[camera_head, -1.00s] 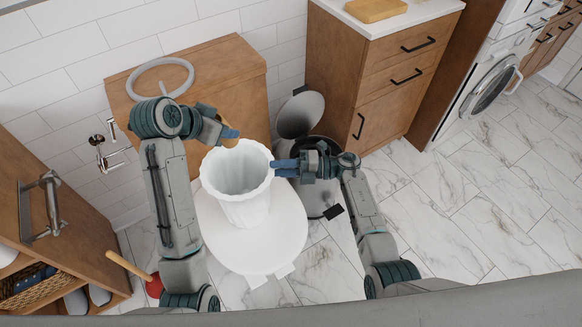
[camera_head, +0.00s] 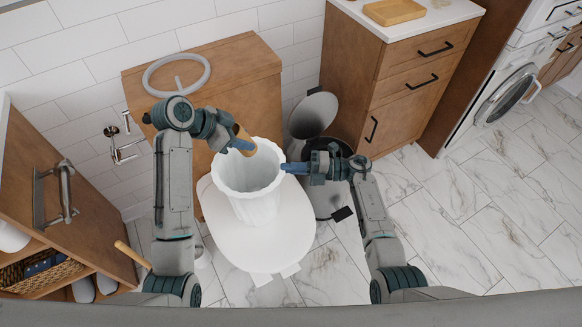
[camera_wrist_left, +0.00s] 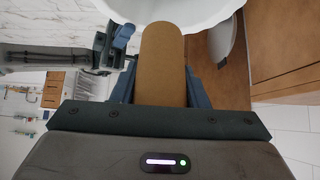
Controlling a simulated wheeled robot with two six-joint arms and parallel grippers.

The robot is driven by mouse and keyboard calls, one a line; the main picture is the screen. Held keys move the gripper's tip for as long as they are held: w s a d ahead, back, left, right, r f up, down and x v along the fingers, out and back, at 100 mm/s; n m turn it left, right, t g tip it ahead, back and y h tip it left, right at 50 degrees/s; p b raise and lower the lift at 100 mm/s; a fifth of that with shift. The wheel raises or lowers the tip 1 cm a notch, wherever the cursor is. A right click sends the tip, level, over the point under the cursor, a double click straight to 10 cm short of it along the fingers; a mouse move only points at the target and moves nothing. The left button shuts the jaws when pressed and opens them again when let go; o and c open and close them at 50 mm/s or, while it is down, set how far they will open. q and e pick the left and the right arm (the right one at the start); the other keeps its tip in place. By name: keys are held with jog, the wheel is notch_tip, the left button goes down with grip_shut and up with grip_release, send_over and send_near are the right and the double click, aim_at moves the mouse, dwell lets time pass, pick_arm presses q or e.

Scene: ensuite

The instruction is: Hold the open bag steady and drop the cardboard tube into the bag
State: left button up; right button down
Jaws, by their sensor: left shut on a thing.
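The white open bag (camera_head: 255,204) stands upright with its wide mouth facing up, on a white rounded surface. My left gripper (camera_head: 242,145) is shut on the brown cardboard tube (camera_head: 241,132) at the far rim of the bag's mouth. In the left wrist view the tube (camera_wrist_left: 161,70) lies between the fingers, its rounded end overlapping the white bag (camera_wrist_left: 190,12). My right gripper (camera_head: 291,168) has its blue fingertips at the right rim of the bag, seemingly touching it. Whether its fingers close on the rim is unclear.
The white surface under the bag (camera_head: 285,240) has bare room in front. A wooden cabinet (camera_head: 245,88) with a grey ring stands behind. An open-lidded bin (camera_head: 314,113) is beyond my right gripper. A wooden cabinet with a bar handle (camera_head: 45,200) is at left.

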pick_arm(q)
jog(key=f+m+g, duration=0.1)
jog(key=f+m, duration=0.1)
jog(key=a+f+m+g, duration=0.1)
jog(key=f+g, duration=0.1)
jog(key=shift+w+a+f+m+h, duration=0.1)
jog(key=shift+m+h, duration=0.3)
jog(key=shift+f, duration=2.95)
jog(key=o, duration=1.1)
jog(key=v, duration=1.2)
jog(key=shift+r, duration=0.1)
